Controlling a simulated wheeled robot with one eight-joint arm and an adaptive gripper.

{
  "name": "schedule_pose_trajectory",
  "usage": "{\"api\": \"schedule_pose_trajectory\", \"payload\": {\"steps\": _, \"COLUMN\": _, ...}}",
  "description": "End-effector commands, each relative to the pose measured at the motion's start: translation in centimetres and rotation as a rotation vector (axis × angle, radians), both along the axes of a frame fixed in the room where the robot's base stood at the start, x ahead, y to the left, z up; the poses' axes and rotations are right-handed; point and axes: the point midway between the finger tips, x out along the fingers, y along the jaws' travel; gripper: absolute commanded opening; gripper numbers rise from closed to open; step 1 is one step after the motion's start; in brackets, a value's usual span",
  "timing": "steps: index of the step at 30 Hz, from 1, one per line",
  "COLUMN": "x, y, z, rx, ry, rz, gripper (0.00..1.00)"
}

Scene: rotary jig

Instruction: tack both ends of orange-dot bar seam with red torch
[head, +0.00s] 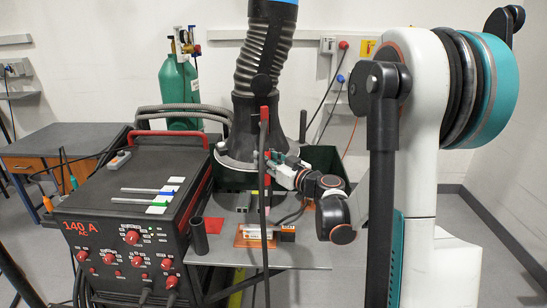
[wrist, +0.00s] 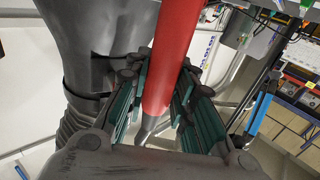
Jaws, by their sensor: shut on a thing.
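My gripper (head: 272,160) is shut on the red torch (head: 264,118), which stands nearly upright in front of the extraction hose. In the wrist view the red torch body (wrist: 172,60) runs between the teal fingers of my gripper (wrist: 160,85), and a grey neck shows at its near end. A dark cable hangs from the torch down past the table front. I cannot make out an orange dot or a seam, partly because the cable and arm cover that area.
A black welding machine (head: 130,235) reading 140 A AC stands at left. A dark upright tube (head: 199,236), a red plate (head: 214,225) and an orange block (head: 252,238) are on the table. The thick grey hose (head: 263,60) comes down close behind the torch. A green cylinder (head: 180,92) stands behind.

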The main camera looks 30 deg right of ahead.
Motion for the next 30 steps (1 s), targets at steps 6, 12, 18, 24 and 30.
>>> {"api": "schedule_pose_trajectory", "payload": {"steps": 6, "x": 0.0, "y": -0.1, "z": 0.0, "rx": 0.001, "ry": 0.0, "rz": -0.001, "gripper": 0.0}}
{"api": "schedule_pose_trajectory", "payload": {"steps": 12, "x": 0.0, "y": -0.1, "z": -0.3, "rx": 0.0, "ry": 0.0, "rz": -0.001, "gripper": 0.0}}
{"api": "schedule_pose_trajectory", "payload": {"steps": 18, "x": 0.0, "y": -0.1, "z": -1.5, "rx": 0.0, "ry": 0.0, "rz": -0.001, "gripper": 0.0}}
{"api": "schedule_pose_trajectory", "payload": {"steps": 24, "x": 0.0, "y": -0.1, "z": -3.0, "rx": 0.0, "ry": 0.0, "rz": -0.001, "gripper": 0.0}}
{"api": "schedule_pose_trajectory", "payload": {"steps": 30, "x": 0.0, "y": -0.1, "z": -4.3, "rx": 0.0, "ry": 0.0, "rz": -0.001, "gripper": 0.0}}
